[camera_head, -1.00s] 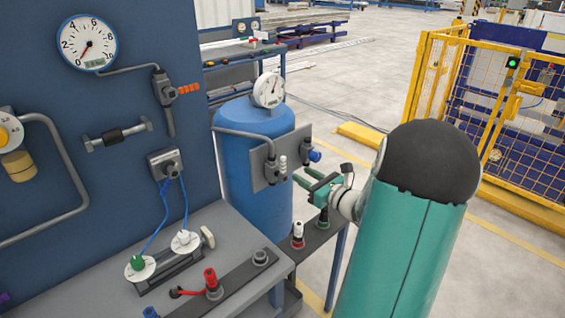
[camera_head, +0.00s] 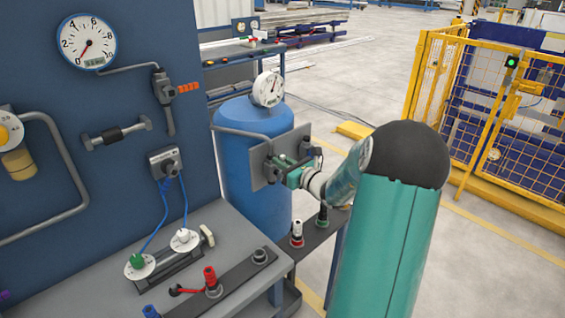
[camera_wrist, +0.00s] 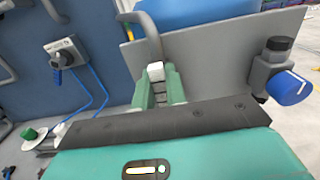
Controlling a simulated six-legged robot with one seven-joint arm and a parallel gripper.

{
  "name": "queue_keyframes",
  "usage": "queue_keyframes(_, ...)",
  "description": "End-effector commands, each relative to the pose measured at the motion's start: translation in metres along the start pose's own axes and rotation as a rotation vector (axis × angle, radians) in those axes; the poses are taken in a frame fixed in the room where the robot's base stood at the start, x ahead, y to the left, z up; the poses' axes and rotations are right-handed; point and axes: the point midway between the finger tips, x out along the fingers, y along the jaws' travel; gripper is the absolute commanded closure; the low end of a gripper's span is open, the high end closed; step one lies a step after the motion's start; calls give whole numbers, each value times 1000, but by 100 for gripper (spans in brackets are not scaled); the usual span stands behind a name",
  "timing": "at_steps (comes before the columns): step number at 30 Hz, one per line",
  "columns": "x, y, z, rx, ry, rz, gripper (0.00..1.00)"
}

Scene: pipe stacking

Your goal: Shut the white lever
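The white lever (camera_wrist: 155,71) is on a valve on the grey plate (camera_wrist: 205,65) in front of the blue tank. In the wrist view its white end shows between the tips of my green fingers, with a narrow gap between the fingers. My gripper (camera_wrist: 158,84) appears shut on it. In the head view, my gripper (camera_head: 292,174) is at the plate and hides the lever and most of its valve. A grey pipe runs down the plate to this valve.
A blue-knobbed valve (camera_wrist: 288,87) is close on the right of the plate. A round gauge (camera_head: 268,89) stands above the tank (camera_head: 235,180). A bench (camera_head: 222,228) with dials and plugs is at front left. Open floor lies to the right, before a yellow fence (camera_head: 420,85).

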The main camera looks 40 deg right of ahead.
Motion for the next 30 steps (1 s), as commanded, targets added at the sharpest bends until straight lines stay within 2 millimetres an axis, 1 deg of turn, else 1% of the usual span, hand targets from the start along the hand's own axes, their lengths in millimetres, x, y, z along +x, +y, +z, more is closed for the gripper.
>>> queue_keyframes(1,0,0,0,0,0,0,98)
queue_keyframes(2,0,0,0,0,0,0,100)
queue_keyframes(11,0,0,0,6,0,0,100)
queue_keyframes(17,0,-3,0,55,-1,0,100)
queue_keyframes(23,0,-10,-1,168,-1,-1,100)
queue_keyframes(30,0,-20,-4,375,0,1,100)
